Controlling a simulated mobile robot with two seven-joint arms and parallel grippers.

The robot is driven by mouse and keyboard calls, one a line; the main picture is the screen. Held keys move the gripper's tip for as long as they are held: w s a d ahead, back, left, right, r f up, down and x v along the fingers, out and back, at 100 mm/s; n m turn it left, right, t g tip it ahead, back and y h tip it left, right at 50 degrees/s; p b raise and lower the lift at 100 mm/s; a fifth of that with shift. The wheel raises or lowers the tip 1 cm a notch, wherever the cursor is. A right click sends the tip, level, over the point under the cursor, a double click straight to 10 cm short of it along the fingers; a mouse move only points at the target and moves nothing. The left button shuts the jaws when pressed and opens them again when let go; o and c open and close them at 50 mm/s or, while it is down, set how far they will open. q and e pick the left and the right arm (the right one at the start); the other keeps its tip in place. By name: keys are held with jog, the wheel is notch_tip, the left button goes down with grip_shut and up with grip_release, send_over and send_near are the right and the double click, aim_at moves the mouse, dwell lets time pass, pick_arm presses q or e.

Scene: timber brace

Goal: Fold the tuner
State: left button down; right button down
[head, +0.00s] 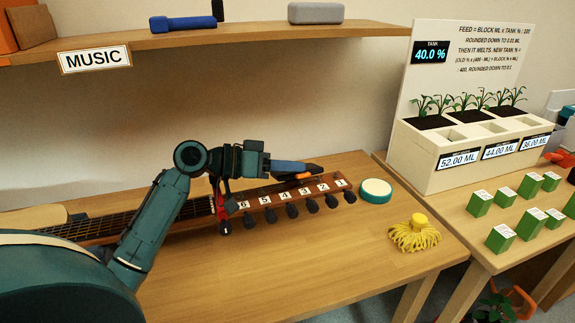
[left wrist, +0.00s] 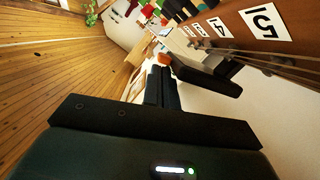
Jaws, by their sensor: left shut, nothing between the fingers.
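A stringed instrument with a long dark neck lies on the table, its brown headstock (head: 270,194) carrying numbered white labels and several dark pegs. My left gripper (head: 305,167) reaches right above the headstock's far edge, fingers shut and empty. A small orange part (head: 302,177) sits just under its fingertips and seems to belong to the tuner. In the left wrist view, the shut fingers (left wrist: 163,78) point at the orange part (left wrist: 164,58). A dark flat piece (left wrist: 212,77), probably the tuner, lies beside them; I cannot tell its fold or contact. My right gripper is out of view.
A red and dark clip-like piece (head: 224,222) sits at the neck end of the headstock. A round teal-rimmed tin (head: 376,190) and a yellow tasselled thing (head: 415,235) stand to the right. A shelf (head: 200,40) hangs above. The table front is clear.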

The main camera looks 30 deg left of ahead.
pick_arm(q)
jog(key=shift+s+d+f, duration=0.3)
jog(key=shift+d+f, duration=0.05)
jog(key=shift+f, duration=0.3)
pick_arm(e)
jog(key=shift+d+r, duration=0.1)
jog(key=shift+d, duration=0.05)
pick_arm(q)
jog(key=shift+s+d+f+b, duration=0.1)
jog(key=shift+f+b, duration=0.05)
jog(key=shift+b, duration=0.15)
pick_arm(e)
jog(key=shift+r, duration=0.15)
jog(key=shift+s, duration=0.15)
